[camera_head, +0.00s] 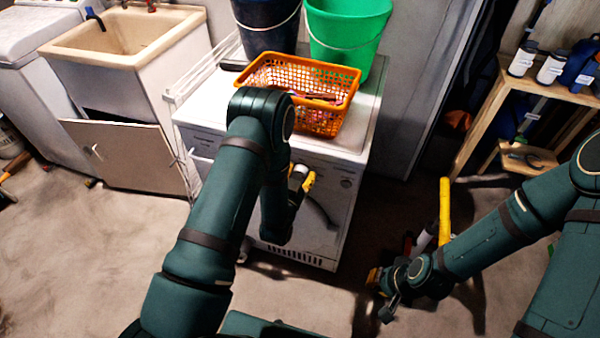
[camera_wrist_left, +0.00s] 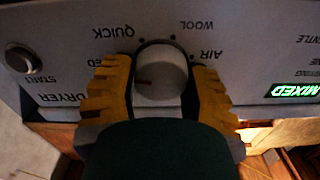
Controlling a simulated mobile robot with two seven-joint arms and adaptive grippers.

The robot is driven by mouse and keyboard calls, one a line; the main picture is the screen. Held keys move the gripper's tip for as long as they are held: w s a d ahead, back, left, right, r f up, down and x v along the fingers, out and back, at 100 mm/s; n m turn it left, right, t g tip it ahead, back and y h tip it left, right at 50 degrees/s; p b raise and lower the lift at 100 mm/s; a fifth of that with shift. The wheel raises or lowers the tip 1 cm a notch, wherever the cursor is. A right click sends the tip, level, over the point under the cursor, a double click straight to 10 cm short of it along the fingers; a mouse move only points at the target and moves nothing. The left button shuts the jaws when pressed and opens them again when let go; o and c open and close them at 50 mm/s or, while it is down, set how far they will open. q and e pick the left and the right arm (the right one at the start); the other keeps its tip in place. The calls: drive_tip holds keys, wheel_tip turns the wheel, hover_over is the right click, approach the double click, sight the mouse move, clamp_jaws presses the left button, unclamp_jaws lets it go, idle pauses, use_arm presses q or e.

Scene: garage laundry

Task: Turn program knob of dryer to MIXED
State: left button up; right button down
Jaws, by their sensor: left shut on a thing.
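The white dryer (camera_head: 344,203) stands in the middle of the head view. My left gripper (camera_head: 301,178) is at its front panel and hides the program knob there. In the left wrist view, the round grey program knob (camera_wrist_left: 162,73) sits between the yellow fingers, which are shut on it. A reddish mark on its face points left. Labels around it include QUICK, WOOL and AIR, upside down. A lit green display (camera_wrist_left: 293,90) reads MIXED, also upside down. My right gripper (camera_head: 382,288) is low over the floor, right of the dryer; its opening is unclear.
An orange basket (camera_head: 328,122), a green bucket (camera_head: 350,38) and a dark blue bucket (camera_head: 268,32) stand on the dryer. A sink (camera_head: 170,50) is at the left. A wooden shelf (camera_head: 560,90) with bottles is at the right. The START button (camera_wrist_left: 20,57) is near the knob.

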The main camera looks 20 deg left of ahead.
use_arm(q)
drive_tip(key=o, duration=1.2)
drive_tip(key=s, duration=0.7)
drive_tip(key=shift+s+a, duration=0.1)
drive_tip(key=shift+s, duration=0.1)
